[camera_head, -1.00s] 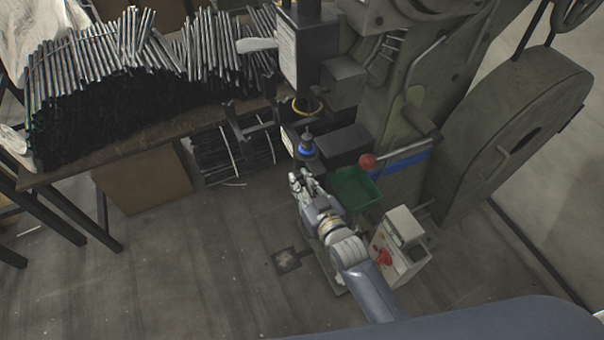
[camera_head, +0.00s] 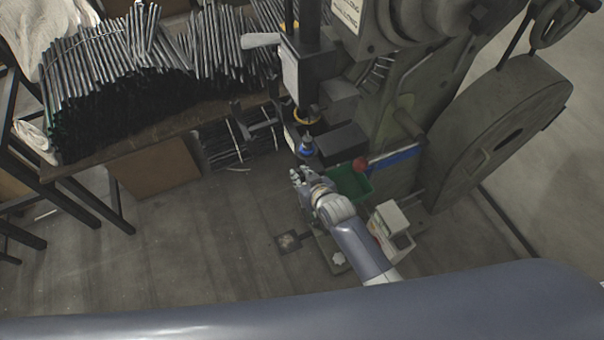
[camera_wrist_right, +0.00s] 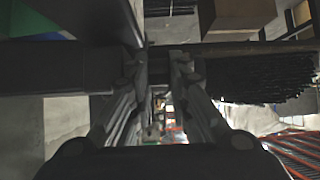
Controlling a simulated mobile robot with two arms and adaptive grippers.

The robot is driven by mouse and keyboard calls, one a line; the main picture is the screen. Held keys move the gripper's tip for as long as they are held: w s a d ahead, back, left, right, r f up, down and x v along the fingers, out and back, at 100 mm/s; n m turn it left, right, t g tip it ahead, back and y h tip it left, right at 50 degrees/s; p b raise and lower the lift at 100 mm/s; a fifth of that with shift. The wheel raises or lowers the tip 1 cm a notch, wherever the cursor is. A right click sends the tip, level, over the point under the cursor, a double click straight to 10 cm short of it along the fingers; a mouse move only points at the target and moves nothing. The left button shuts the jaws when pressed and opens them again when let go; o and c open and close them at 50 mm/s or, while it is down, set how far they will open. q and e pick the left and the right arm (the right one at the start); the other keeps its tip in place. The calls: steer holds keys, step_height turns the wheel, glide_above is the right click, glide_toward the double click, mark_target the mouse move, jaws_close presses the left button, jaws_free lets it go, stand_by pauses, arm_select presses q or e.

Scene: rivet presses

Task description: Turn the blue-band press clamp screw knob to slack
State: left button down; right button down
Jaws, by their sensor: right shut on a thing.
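The blue-band press (camera_head: 400,130) stands at centre right in the head view, with a blue band (camera_head: 394,158) low on its frame. My right gripper (camera_head: 298,176) is in front of the press, just below the blue-ringed tool (camera_head: 306,150). In the right wrist view, the fingers (camera_wrist_right: 158,68) are close together around a small dark part at the end of a dark horizontal bar (camera_wrist_right: 60,82). The clamp screw knob is mostly hidden between the fingers, so its turn position cannot be told. My left gripper is out of view.
A red ball handle (camera_head: 361,164) and a green bin (camera_head: 350,184) are just right of my right gripper. A pale control box (camera_head: 392,222) stands below them. A table (camera_head: 150,152) with piled metal rods is at the left. The floor at lower left is clear.

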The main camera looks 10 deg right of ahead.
stand_by(0.4)
steer(key=c, duration=1.5)
jaws_free()
steer(key=v, duration=1.2)
